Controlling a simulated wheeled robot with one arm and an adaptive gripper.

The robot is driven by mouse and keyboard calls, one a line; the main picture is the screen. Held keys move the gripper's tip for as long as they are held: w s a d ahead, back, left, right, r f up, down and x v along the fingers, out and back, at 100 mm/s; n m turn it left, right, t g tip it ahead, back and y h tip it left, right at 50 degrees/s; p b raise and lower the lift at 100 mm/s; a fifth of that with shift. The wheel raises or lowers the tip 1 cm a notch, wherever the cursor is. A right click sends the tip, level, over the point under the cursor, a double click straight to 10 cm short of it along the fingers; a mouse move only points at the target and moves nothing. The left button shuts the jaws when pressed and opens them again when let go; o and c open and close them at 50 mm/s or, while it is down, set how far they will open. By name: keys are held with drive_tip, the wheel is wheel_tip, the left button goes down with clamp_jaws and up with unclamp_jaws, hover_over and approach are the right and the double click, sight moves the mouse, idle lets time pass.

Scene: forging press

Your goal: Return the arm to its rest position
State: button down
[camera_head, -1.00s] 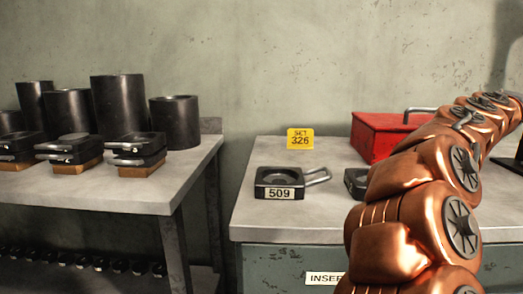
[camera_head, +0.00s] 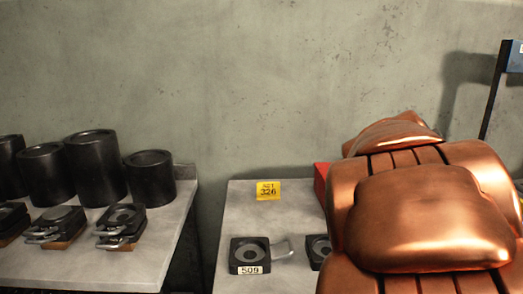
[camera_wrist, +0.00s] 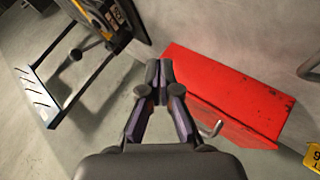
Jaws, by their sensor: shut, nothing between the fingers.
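My copper-coloured arm (camera_head: 425,220) fills the right side of the head view, folded up close to the camera. It hides most of the red box and part of the bench behind it. My gripper (camera_wrist: 158,75) shows in the wrist view. Its two dark fingers are shut together at the tips, with nothing between them. In that view the gripper is above the bench, beside the red box (camera_wrist: 228,95), whose metal handle shows near the right finger. I cannot tell whether they touch. The gripper is not visible in the head view.
The right bench (camera_head: 228,220) holds a yellow SET 326 sign (camera_head: 268,190) and a black insert marked 509 (camera_head: 248,256). The left bench (camera_head: 160,235) holds several black cylinders (camera_head: 95,168) and clamped blocks. A black-framed stand (camera_wrist: 75,60) is at the wrist view's upper left.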

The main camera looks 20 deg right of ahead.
drive_tip(key=s+a+n+g+y+p, duration=0.1)
drive_tip(key=s+a+y+p, duration=0.2)
drive_tip(key=a, duration=0.7)
drive_tip(key=s+a+n+g+y+p, duration=0.1)
drive_tip(key=s+a+g+y+p, duration=0.1)
drive_tip(key=s+a+p, duration=0.6)
drive_tip(key=s+a+n+g+y+p, duration=0.1)
drive_tip(key=s+a+y+p, duration=0.3)
drive_tip(key=a, duration=0.9)
drive_tip(key=s+p, duration=0.1)
drive_tip(key=p, duration=0.2)
drive_tip(key=shift+s+a+r+n+g+p, duration=0.15)
drive_tip(key=shift+s+n+g+p, duration=0.15)
drive_tip(key=shift+n+g, duration=0.1)
